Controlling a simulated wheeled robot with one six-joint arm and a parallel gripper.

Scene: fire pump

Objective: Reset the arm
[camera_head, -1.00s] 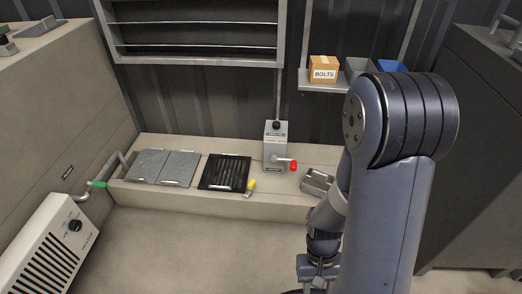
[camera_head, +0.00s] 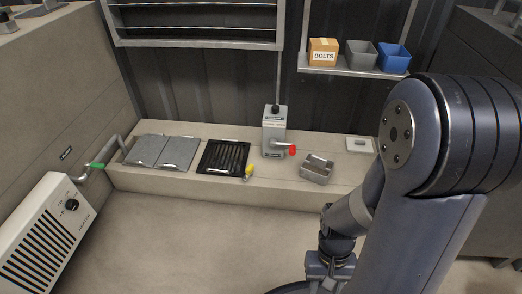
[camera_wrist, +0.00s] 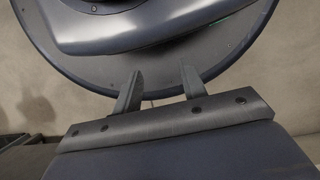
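My arm (camera_head: 420,225) stands at the right of the head view, bent at a large dark blue joint, with its lower part hanging down at the bottom middle. My gripper (camera_wrist: 160,85) shows in the wrist view with its two fingers spread apart and nothing between them. Behind the fingers is my own round base (camera_wrist: 225,65). In the head view the gripper end is too low and small to read clearly.
A low ledge (camera_head: 225,188) holds grey plates (camera_head: 165,150), a black grille (camera_head: 223,158), a grey box with a red-tipped lever (camera_head: 275,135) and a metal tray (camera_head: 317,168). A shelf above holds a bolts box (camera_head: 323,52), a grey bin (camera_head: 360,54) and a blue bin (camera_head: 393,58). A white heater (camera_head: 45,235) stands left.

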